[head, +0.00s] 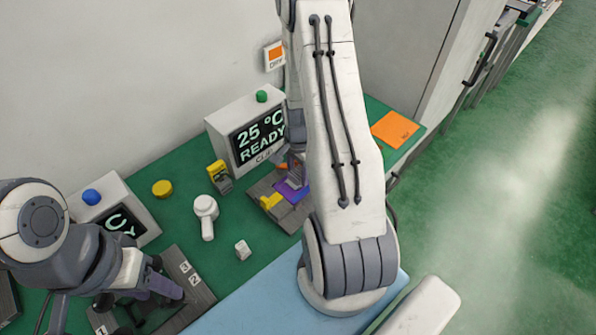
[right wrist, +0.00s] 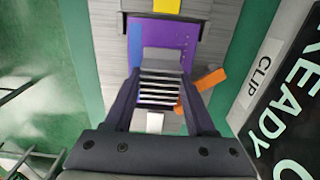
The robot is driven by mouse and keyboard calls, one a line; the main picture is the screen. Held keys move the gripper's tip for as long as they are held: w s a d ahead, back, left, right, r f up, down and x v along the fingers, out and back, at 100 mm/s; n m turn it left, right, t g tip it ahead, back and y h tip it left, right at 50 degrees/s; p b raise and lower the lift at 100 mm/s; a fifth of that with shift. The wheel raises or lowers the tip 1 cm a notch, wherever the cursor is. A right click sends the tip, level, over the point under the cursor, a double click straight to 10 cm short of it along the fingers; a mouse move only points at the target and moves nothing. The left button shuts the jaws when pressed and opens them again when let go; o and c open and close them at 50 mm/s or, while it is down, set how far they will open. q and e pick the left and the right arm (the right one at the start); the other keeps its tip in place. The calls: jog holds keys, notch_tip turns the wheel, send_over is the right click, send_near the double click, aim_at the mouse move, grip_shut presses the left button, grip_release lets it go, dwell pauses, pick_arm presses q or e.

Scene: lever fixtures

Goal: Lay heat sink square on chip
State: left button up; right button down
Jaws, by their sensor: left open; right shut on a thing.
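The heat sink (right wrist: 160,88), grey with light fins, sits between the two fingers of my right gripper (right wrist: 162,100), which is shut on it. Below it is a purple board (right wrist: 178,50) on a grey fixture; the board also shows in the head view (head: 291,191). The chip is not clearly visible, and I cannot tell whether the heat sink touches the board. My right arm hides part of the fixture in the head view. My left gripper (head: 150,300) is open at the lower left, over a dark grey block (head: 197,295) with numbered places.
A yellow clip part (head: 271,201) lies at the fixture's front. A display box (head: 226,122) reading 25 °C READY stands behind it. A white knobbed piece (head: 206,212), a small white block (head: 243,250) and a yellow round piece (head: 162,188) stand on the green mat. An orange sheet (head: 395,129) lies at right.

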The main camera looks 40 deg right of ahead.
jog(key=shift+f, duration=0.4)
jog(key=shift+c, duration=0.7)
grip_release()
